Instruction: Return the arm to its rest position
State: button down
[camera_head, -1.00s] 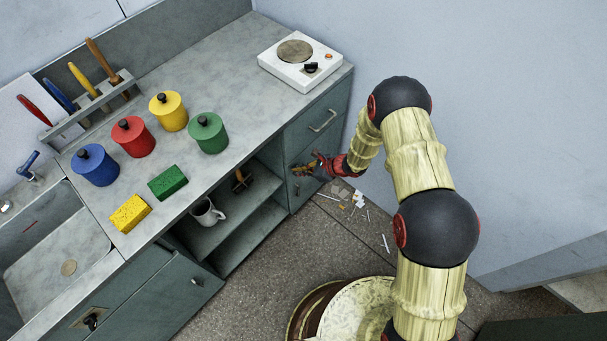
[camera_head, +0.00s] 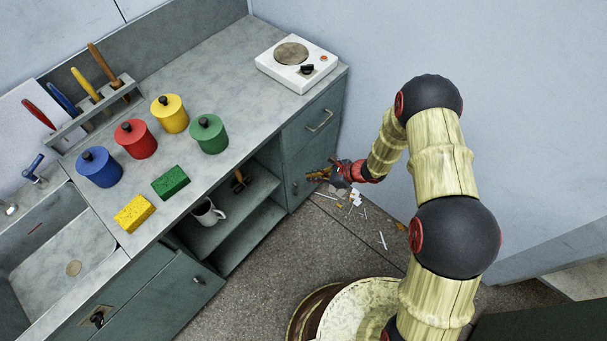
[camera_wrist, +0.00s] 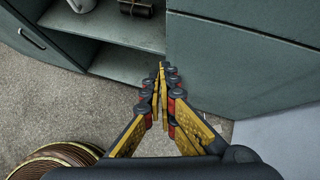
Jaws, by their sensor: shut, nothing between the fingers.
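My gripper (camera_head: 322,174) is at the end of my arm, in front of the cabinet's right end and above the floor. It also shows in the wrist view (camera_wrist: 160,70), with its yellow fingers closed together and nothing between them. It points toward the cabinet front, near the edge between the open shelf and the closed door (camera_head: 299,179). My arm bends down from the right side of the head view. Whether the fingertips touch the cabinet cannot be told.
A counter (camera_head: 225,85) holds a hot plate (camera_head: 298,65), coloured canisters and two sponges. A white mug (camera_head: 207,212) stands in the open shelf (camera_head: 232,215). Litter (camera_head: 357,210) lies on the floor below my gripper. A wall (camera_head: 520,110) rises on the right. Floor left of my base is clear.

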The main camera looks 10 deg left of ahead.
jog(key=shift+s+d+r+p, duration=0.25)
jog(key=shift+s+d+r, duration=0.25)
jog(key=shift+d+r, duration=0.25)
jog(key=shift+s+d+r+p, duration=0.2)
jog(key=shift+s+d+r, duration=0.3)
jog(key=shift+d+r, duration=0.15)
jog(key=shift+a, duration=0.1)
jog(key=s+d+r+n+g, duration=0.2)
jog(key=s+r+n+g, duration=0.3)
jog(key=s+r+n, duration=0.5)
jog(key=s+d+r+n+t+h, duration=0.2)
jog(key=d+r, duration=0.4)
jog(key=r, duration=0.6)
jog(key=s+d+r+n+t+h, duration=0.3)
jog(key=s+d+r+n+h, duration=0.1)
jog(key=r, duration=0.9)
jog(key=s+d+r+n+t+h, duration=0.3)
jog(key=s+d+r, duration=0.4)
jog(key=r, duration=0.5)
jog(key=shift+s+d+r+n, duration=0.35)
jog(key=shift+d+r+n, duration=0.05)
jog(key=shift+n, duration=0.5)
jog(key=shift+a, duration=0.15)
